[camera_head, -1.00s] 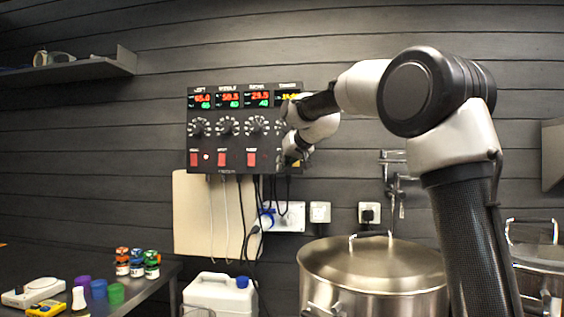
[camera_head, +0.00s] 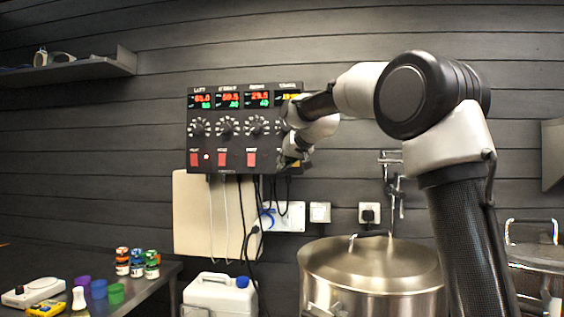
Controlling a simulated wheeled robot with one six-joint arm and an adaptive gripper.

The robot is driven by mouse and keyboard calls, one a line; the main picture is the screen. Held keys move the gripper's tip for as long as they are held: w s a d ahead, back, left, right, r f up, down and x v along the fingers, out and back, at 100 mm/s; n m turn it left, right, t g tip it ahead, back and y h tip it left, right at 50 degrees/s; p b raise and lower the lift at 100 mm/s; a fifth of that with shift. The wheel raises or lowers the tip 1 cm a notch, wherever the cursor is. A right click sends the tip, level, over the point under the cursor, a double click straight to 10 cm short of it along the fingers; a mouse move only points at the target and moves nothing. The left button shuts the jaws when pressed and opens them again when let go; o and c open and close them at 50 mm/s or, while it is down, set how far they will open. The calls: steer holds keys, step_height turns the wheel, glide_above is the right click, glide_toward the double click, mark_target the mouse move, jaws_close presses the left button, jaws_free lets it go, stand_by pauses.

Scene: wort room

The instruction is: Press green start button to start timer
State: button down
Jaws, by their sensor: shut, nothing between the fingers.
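A black control panel (camera_head: 216,165) hangs on the wall, with several digital displays, black dials (camera_head: 228,126) and red switches (camera_head: 222,159). A display with yellow digits (camera_head: 290,99) is at its right end. My gripper (camera_head: 290,160) is at the panel's lower right part, shut and holding nothing. My arm and gripper cover most of the right column below the yellow display. The green start button cannot be seen; a small yellow-orange patch shows by the fingertips. I cannot tell whether the fingertips touch the panel.
A large lidded steel pot (camera_head: 372,265) stands below my arm. A white jerrycan (camera_head: 218,297) with a blue cap is left of it. Cables hang under the panel by wall sockets (camera_head: 320,212). A table (camera_head: 170,272) with small bottles is at lower left.

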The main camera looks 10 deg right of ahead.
steer(key=shift+s, duration=0.15)
steer(key=shift+s+a, duration=0.3)
steer(key=shift+s, duration=0.3)
steer(key=s, duration=0.1)
steer(key=s+a, duration=0.1)
steer(key=s, duration=0.1)
steer(key=s+a, duration=0.1)
steer(key=shift+s, duration=0.3)
stand_by(0.6)
